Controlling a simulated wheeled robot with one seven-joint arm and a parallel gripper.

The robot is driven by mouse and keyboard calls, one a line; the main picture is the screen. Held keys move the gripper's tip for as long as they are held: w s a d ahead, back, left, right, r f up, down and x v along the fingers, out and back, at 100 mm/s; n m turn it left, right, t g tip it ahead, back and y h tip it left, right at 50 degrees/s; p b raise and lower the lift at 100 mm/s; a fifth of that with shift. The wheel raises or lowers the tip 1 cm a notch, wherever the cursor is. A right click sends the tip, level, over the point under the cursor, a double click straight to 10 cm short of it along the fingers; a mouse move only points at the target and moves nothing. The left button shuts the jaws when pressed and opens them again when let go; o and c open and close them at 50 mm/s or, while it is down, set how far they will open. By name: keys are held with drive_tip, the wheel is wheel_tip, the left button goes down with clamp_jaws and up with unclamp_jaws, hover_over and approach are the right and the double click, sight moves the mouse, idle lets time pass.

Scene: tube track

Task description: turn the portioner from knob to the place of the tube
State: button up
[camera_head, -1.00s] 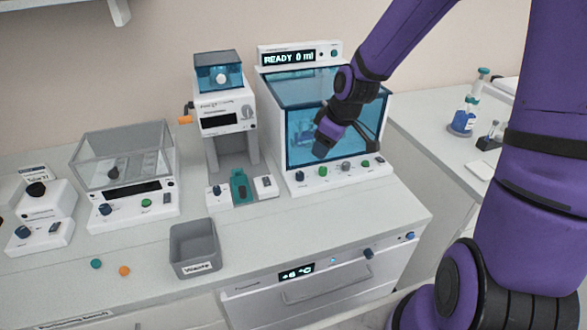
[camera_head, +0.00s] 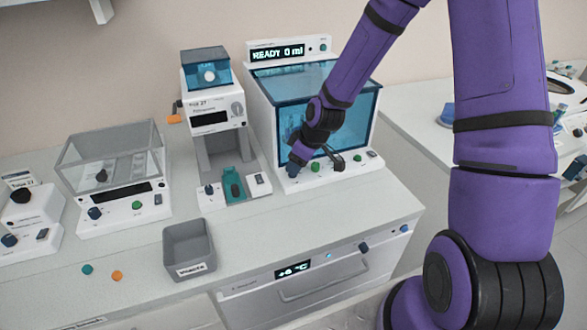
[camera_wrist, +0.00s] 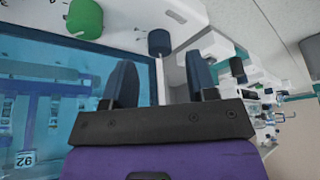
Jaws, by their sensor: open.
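The portioner (camera_head: 262,110) is a white machine with a blue see-through front and a display reading READY 0 ml. Its base ledge carries several knobs, with a green one (camera_head: 315,167) beside my gripper. My gripper (camera_head: 296,161) is low in front of the ledge's left end and partly covers a dark blue knob there. In the wrist view, my open dark fingers (camera_wrist: 160,68) point towards a dark blue-green knob (camera_wrist: 159,43), which lies ahead of the gap, apparently not gripped. A green knob (camera_wrist: 84,17) is to its left. Behind the blue pane a tube-like shape with a label (camera_wrist: 26,159) shows; its details are unclear.
A white device with an orange handle (camera_head: 174,119) stands left of the portioner. A glass-lidded machine (camera_head: 112,155) is further left. A grey bin (camera_head: 188,249) stands near the counter's front edge. The counter between the bin and the ledge is clear.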

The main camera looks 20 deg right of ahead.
drive_tip(key=shift+x, duration=1.65)
drive_tip(key=shift+c, duration=0.2)
drive_tip(key=c, duration=0.9)
